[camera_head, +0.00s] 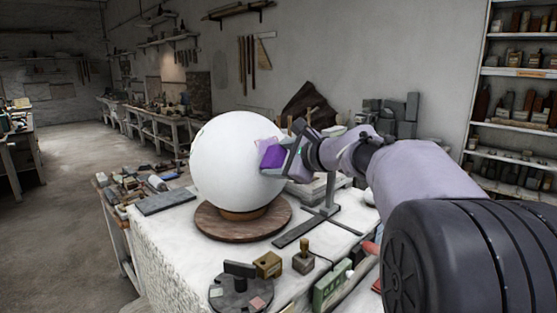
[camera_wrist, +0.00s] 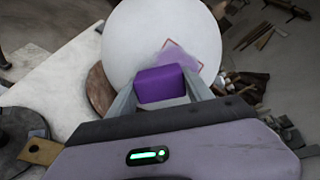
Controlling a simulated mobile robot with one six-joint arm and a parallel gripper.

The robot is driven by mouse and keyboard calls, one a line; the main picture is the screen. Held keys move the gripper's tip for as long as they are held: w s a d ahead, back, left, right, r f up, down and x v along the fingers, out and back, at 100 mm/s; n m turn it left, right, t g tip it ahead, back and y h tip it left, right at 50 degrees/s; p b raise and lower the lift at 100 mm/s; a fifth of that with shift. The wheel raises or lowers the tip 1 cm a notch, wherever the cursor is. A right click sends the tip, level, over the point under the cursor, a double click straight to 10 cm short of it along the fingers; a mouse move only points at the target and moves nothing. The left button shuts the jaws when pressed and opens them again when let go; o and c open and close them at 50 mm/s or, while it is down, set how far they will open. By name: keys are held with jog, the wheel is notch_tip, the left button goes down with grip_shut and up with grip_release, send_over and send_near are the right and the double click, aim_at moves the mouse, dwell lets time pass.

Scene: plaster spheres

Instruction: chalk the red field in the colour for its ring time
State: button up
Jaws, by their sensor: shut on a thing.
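A large white plaster sphere (camera_head: 236,165) rests on a round wooden base (camera_head: 215,227) on the table; it also fills the top of the wrist view (camera_wrist: 135,40). My gripper (camera_head: 281,158) is shut on a purple chalk block (camera_head: 272,154), at the sphere's right side. The block (camera_wrist: 160,84) lies between both fingers in the wrist view, against or very close to the sphere. Just beyond it is a red-outlined field (camera_wrist: 183,56) with pale purple colour inside. In the head view a pale purple patch shows above the block; its outline is mostly hidden there.
A round dark tray (camera_head: 228,294) with small pieces stands at the table's front. Next to it are a brass-coloured box (camera_head: 268,264), a small stamp-like tool (camera_head: 303,260) and a green box (camera_head: 330,288). A dark metal stand (camera_head: 318,212) is right of the sphere.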

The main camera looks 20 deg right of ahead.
jog(key=shift+s+a+f+b, duration=0.25)
jog(key=shift+a+f+b, duration=0.15)
jog(key=shift+f+b, duration=0.3)
jog(key=shift+s+a+r, duration=0.1)
jog(key=r+p, duration=0.1)
jog(key=w+d+r+p, duration=0.1)
jog(key=d+r+p, duration=0.1)
jog(key=shift+w, duration=0.25)
jog(key=shift+w+d+p, duration=0.1)
jog(key=shift+d+p, duration=0.05)
jog(key=shift+p, duration=0.3)
jog(key=shift+f, duration=0.1)
